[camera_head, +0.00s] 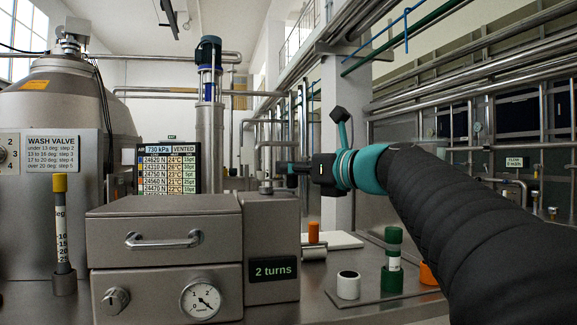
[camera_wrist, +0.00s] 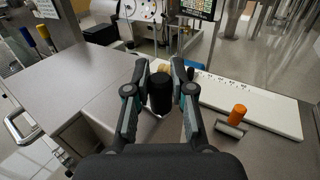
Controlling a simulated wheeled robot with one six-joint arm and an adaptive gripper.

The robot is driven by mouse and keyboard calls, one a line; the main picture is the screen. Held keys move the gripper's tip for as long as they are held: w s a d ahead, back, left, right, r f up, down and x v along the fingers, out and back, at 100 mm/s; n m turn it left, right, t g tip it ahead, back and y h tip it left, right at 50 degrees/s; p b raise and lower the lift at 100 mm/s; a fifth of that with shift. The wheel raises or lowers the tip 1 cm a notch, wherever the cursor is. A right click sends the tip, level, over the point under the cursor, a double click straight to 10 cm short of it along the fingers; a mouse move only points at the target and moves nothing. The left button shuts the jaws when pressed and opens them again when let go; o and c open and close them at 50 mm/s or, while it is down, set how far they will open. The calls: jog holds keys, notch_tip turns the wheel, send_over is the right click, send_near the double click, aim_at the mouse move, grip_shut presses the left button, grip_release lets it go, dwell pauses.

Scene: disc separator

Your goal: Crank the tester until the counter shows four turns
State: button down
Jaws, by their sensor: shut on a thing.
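The tester is a grey metal box (camera_head: 165,222) with a drawer handle, a round gauge and a knob on its front. Its counter (camera_head: 273,270) on the right-hand block reads "2 turns". My gripper (camera_head: 296,172) is above and just right of that block. In the wrist view my gripper (camera_wrist: 161,85) has its fingers closed around a black upright grip (camera_wrist: 160,95), which looks like the crank's handle. The rest of the crank is mostly hidden by the grip and fingers. The tester's flat top also shows in the wrist view (camera_wrist: 85,75).
A white board (camera_head: 340,240) with an orange-topped piece (camera_head: 313,232) lies right of the tester. A white cup (camera_head: 348,285) and a green-capped tube (camera_head: 393,248) stand in front of it. A yellow-capped tube (camera_head: 61,220) stands at left, and a display (camera_head: 168,170) behind.

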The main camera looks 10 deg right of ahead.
jog(key=shift+s+a+r+m+t+h+p, duration=0.2)
jog(key=shift+m+t+h+p, duration=0.35)
jog(key=shift+h, duration=0.4)
jog(key=shift+s+a+f+m+t+h+p, duration=0.15)
jog(key=shift+s+m+t+h+p, duration=0.2)
jog(key=shift+m+h, duration=0.55)
jog(key=shift+s+a+r+m+t+h+p, duration=0.1)
jog(key=shift+s+m+t+h+p, duration=0.35)
jog(key=shift+h, duration=0.6)
jog(key=shift+w+d+m+h, duration=0.1)
jog(key=shift+w+m+h, duration=0.05)
jog(key=shift+m+h, duration=0.15)
jog(key=c, duration=1)
grip_release()
jog(key=s, duration=0.4)
jog(key=s+d, duration=0.1)
jog(key=s, duration=0.3)
jog(key=s+d, duration=0.1)
jog(key=s, duration=0.2)
jog(key=shift+s, duration=0.4)
